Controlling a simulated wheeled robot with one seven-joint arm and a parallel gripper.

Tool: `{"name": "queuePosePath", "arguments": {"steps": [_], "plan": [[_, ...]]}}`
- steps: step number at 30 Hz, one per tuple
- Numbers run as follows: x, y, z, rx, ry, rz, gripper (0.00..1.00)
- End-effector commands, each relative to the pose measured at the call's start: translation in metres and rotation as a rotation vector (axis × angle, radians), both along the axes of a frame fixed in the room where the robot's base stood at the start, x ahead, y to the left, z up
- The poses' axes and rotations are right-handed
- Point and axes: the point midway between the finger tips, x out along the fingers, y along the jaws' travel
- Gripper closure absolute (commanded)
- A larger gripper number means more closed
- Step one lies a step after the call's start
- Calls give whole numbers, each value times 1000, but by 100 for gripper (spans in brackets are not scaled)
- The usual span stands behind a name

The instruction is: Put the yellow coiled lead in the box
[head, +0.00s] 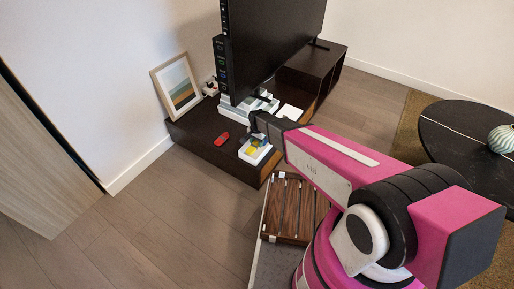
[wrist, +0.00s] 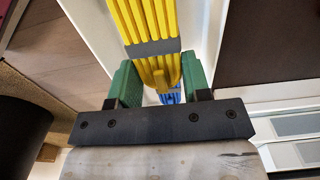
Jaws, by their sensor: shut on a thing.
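The yellow coiled lead (wrist: 145,22) is a bundle of parallel yellow strands with a grey band around it. In the wrist view it lies between the green fingers of my gripper (wrist: 163,82), which is shut on it. In the head view the lead (head: 254,142) is a small yellow patch at the end of my arm, over a white open box (head: 255,156) at the front edge of the dark low cabinet. The white box's pale wall (wrist: 88,28) also shows in the wrist view. Whether the lead touches the box floor I cannot tell.
A blue item (wrist: 171,97) shows below the lead. A red object (head: 221,139) lies on the dark cabinet (head: 200,132), with a television (head: 268,45), white books (head: 240,108) and a leaning picture (head: 177,87). A brown slatted wooden crate (head: 287,207) stands nearer me. Floor at left is clear.

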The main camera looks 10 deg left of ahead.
Motion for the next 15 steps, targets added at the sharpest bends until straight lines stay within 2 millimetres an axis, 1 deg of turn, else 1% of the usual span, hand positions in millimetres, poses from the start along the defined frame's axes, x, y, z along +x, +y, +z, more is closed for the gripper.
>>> {"name": "queuePosePath", "arguments": {"steps": [5, 12, 15], "plan": [[3, -3, -8, 0, 0, 0, 80], [3, -2, -39, 0, 0, 0, 80], [2, -3, -43, 1, -1, 0, 80]]}}
